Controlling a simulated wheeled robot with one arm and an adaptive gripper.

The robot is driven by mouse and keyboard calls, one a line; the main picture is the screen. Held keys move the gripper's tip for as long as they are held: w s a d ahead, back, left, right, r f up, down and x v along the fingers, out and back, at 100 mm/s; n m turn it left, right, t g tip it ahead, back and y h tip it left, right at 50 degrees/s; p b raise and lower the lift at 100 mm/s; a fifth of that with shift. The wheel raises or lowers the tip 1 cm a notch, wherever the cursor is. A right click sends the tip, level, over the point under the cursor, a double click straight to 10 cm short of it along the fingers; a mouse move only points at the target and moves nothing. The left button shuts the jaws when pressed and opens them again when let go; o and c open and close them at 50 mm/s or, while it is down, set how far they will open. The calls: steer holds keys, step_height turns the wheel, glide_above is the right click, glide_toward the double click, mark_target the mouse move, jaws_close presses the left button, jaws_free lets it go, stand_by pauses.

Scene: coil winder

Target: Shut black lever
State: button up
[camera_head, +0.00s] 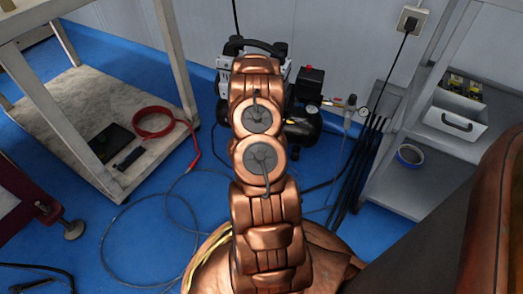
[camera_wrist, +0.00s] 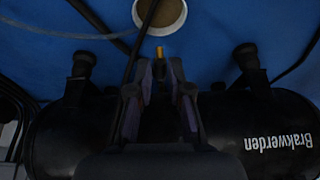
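I cannot make out the black lever with certainty in either view. In the wrist view, my gripper (camera_wrist: 160,66) is in front of a black compressor tank (camera_wrist: 65,140), which appears upside down with white lettering. Its two fingertips are a little apart, with a narrow dark gap between them. A small yellow fitting (camera_wrist: 160,53) shows between and just beyond the tips. I cannot tell whether the fingers touch it. In the head view, the compressor (camera_head: 303,122) stands on the floor behind my copper-coloured arm. The arm hides much of it, and my gripper does not show there.
A wheeled-looking dark foot is not clear in shadow; black feet (camera_wrist: 250,62) rise from the tank beside the fingers. Cables and hoses cross the blue floor (camera_head: 150,228). A table (camera_head: 75,105) with a red hose coil (camera_head: 153,122) stands left; grey shelves (camera_head: 420,185) stand right.

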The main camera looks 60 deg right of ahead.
jaws_close()
